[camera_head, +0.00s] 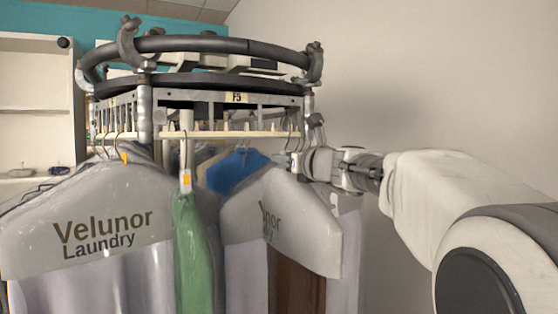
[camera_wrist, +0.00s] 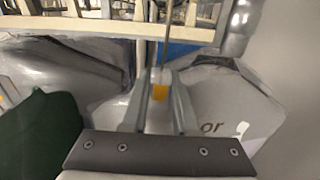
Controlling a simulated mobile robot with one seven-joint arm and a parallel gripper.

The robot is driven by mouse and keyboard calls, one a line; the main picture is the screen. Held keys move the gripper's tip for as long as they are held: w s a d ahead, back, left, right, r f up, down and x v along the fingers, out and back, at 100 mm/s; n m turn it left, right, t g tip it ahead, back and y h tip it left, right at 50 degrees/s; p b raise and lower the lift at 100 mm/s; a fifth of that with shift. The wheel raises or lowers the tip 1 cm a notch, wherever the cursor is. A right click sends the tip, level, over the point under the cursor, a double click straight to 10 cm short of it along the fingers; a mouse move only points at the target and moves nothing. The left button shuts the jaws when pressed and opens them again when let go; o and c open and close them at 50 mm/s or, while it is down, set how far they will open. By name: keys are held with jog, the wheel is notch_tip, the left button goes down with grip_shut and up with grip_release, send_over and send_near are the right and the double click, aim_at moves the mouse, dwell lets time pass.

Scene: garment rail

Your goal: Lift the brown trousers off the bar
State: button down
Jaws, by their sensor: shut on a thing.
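The brown trousers (camera_head: 296,285) hang below a white laundry cover (camera_head: 290,220) at the right of the rail; their upper part is hidden by the cover. In the wrist view the same cover, marked "or" (camera_wrist: 235,95), lies right of my fingers. My gripper (camera_head: 299,164) is at the top of this cover, just below the bar. In the wrist view my gripper (camera_wrist: 161,78) is shut on a thin hanger hook (camera_wrist: 168,42), with an orange tag (camera_wrist: 160,92) between the fingers. Whether the hook still touches the bar (camera_wrist: 110,27) is not clear.
A green garment (camera_head: 190,250) and a large cover marked "Velunor Laundry" (camera_head: 85,215) hang to the left. A blue garment (camera_head: 236,172) hangs close behind. The round metal rail (camera_head: 200,45) is overhead. Free space lies right, before the plain wall (camera_head: 430,80).

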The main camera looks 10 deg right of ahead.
jog(key=shift+b+v, duration=0.45)
jog(key=shift+v, duration=2.3)
jog(key=shift+r, duration=0.1)
jog(key=shift+v, duration=4.8)
jog(key=v, duration=1)
jog(key=shift+s+d, duration=0.1)
